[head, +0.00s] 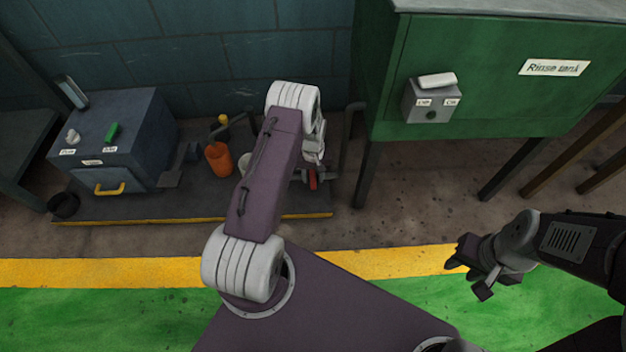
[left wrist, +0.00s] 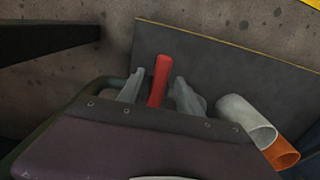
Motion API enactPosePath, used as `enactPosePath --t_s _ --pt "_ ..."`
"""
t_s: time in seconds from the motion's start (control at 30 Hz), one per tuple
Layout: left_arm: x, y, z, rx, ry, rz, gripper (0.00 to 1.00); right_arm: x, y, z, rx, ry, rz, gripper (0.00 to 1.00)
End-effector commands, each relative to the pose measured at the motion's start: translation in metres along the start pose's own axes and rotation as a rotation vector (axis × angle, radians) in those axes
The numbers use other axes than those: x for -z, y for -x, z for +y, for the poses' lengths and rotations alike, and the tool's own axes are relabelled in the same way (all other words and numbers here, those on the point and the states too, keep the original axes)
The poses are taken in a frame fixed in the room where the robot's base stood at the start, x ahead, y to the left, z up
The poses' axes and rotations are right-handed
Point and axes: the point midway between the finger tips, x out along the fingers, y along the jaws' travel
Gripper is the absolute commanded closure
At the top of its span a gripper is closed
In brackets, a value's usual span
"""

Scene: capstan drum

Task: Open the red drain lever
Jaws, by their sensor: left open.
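The red drain lever (left wrist: 160,80) shows in the left wrist view as a red bar between the two grey fingers of my left gripper (left wrist: 159,84). The fingers stand apart, with a visible gap on each side of the lever. In the head view only a small red part of the lever (head: 313,180) shows below my left gripper (head: 309,172), much of it hidden by my wrist. The lever's base is hidden. My right gripper (head: 474,275) hangs over the green floor at the right, its dark fingers apart and empty, far from the lever.
An orange cup-like container (head: 218,158) and a pale cylinder (left wrist: 246,124) stand beside the lever on a dark platform (head: 200,207). A blue-grey box (head: 125,140) with a yellow handle is at left. The green rinse tank (head: 480,75) stands on legs at right.

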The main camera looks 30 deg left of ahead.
Motion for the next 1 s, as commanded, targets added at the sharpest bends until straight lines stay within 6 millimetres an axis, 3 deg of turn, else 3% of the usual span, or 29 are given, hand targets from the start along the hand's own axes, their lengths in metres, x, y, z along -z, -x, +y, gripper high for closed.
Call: enactPosePath --t_s 0.07,0.23,1.0 --pt "0.0000 0.0014 0.0000 0.000 0.000 0.000 0.58 0.0002 0.0013 0.0000 0.000 0.000 0.000 0.64" --pt "-0.0001 0.0015 0.0000 0.000 0.000 0.000 1.00 0.0002 0.0013 0.0000 0.000 0.000 0.000 0.64" --pt "-0.0004 0.0014 -0.0001 0.000 0.000 -0.001 1.00 0.0002 0.0013 0.0000 0.000 0.000 0.000 0.64"
